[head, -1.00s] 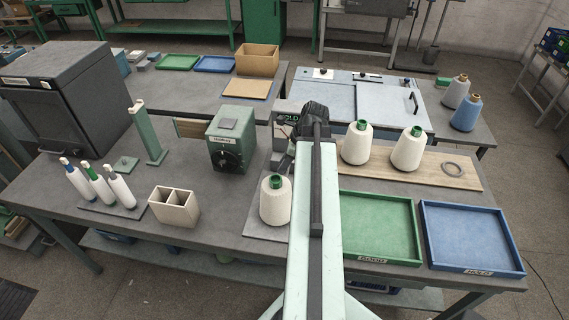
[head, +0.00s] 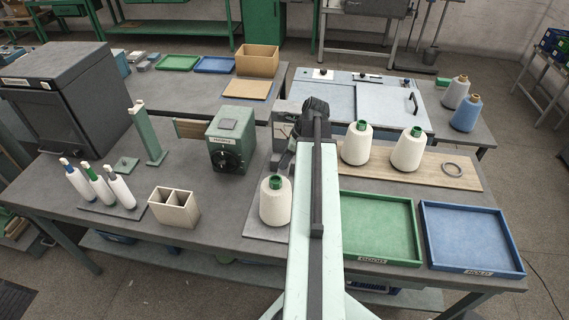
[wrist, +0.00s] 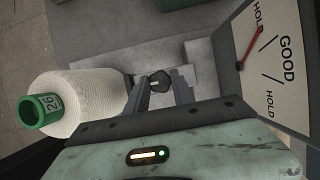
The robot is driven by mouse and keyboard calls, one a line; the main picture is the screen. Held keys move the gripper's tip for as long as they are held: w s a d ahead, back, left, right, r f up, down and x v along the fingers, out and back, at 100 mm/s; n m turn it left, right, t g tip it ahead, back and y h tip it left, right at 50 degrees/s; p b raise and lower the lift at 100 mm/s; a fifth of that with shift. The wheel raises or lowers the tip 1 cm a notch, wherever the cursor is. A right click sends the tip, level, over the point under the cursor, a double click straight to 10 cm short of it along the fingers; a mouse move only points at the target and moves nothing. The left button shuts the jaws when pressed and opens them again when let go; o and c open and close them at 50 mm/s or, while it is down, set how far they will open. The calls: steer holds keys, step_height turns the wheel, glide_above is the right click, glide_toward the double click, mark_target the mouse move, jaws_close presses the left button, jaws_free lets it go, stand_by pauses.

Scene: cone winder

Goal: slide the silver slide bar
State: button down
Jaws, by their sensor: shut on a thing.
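In the wrist view, my gripper (wrist: 159,80) is shut on a small dark knob-like piece, which I take to be the grip of the silver slide bar (wrist: 160,84). The rest of the bar is hard to make out against the grey parts. A white yarn cone (wrist: 85,103) with a green tube marked 26 stands left of my fingers. A gauge (wrist: 278,58) with a red needle and HOLD, GOOD, HOLD marks is at the right. In the head view, my gripper (head: 284,163) is just behind the cone (head: 275,202), partly hidden by my arm.
A green-grey box with a dial (head: 232,140) stands left of my gripper. Two yarn cones stand on a wooden board (head: 450,172) to the right. A green tray (head: 415,225) and a blue tray (head: 516,250) lie in front of it. A divided box (head: 174,207) stands at left.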

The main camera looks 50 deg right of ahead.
steer(key=w+d, duration=0.1)
steer(key=d, duration=0.1)
steer(key=w+d, duration=0.1)
steer(key=shift+w+d, duration=0.15)
steer(key=shift+d, duration=0.2)
steer(key=c, duration=1.1)
jaws_free()
steer(key=p+v, duration=0.7)
steer(key=shift+r, duration=0.35)
